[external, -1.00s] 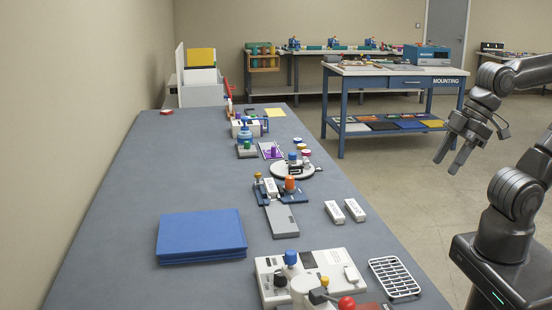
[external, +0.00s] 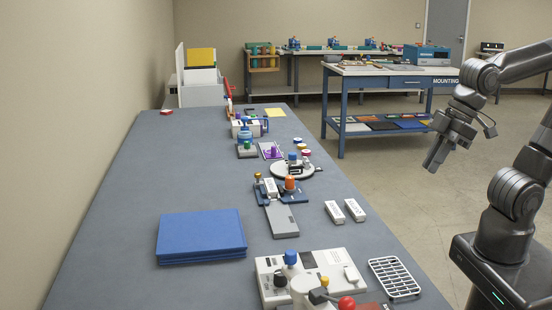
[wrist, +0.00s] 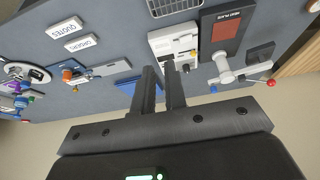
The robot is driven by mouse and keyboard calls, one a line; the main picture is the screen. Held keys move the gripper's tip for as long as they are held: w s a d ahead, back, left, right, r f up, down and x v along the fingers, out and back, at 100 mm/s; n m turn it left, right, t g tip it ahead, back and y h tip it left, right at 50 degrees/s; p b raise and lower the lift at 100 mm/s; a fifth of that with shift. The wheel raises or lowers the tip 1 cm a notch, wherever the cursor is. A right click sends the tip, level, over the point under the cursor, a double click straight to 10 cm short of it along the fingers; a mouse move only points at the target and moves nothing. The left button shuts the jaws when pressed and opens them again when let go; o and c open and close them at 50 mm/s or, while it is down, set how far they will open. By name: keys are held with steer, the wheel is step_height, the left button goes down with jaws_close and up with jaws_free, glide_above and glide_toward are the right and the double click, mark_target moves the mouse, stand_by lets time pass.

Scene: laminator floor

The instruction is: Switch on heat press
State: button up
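The heat press stands at the near end of the long grey bench. In the wrist view a dark panel lettered "HEAT PRESS" (wrist: 238,17) surrounds a reddish plate (wrist: 225,37), beside a white control box (wrist: 165,42). Which part is the power switch is too small to tell. My gripper (external: 432,167) hangs empty, right of the bench. In the wrist view its fingers (wrist: 161,72) stand slightly apart.
A wire rack (external: 395,277) lies right of the press, a blue stack (external: 201,236) left and behind. Two white labelled blocks (external: 345,211) and several small fixtures stand farther along. The mounting table (external: 391,71) is farther back; open floor lies between.

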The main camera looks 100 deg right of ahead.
steer(key=shift+g, duration=0.5)
steer(key=w+a, duration=0.1)
steer(key=w, duration=0.2)
steer(key=w+f, duration=0.1)
steer(key=w, duration=0.2)
steer(key=w+a+f, duration=0.1)
steer(key=w, duration=0.2)
steer(key=shift+w+a+f, duration=0.1)
steer(key=shift+w+a, duration=0.05)
steer(key=shift+a, duration=0.2)
jaws_close()
glide_above(349, 270)
steer(key=s+a, duration=0.1)
steer(key=s, duration=0.3)
step_height(349, 270, down, 4)
steer(key=shift+w+a+g, duration=0.15)
steer(key=shift+g, duration=0.15)
steer(key=x, duration=0.8)
steer(key=s+x, duration=0.1)
steer(key=x, duration=0.4)
steer(key=shift+d+f, duration=0.1)
steer(key=shift+d, duration=0.25)
steer(key=shift+d+f, duration=0.1)
steer(key=shift+f, duration=0.4)
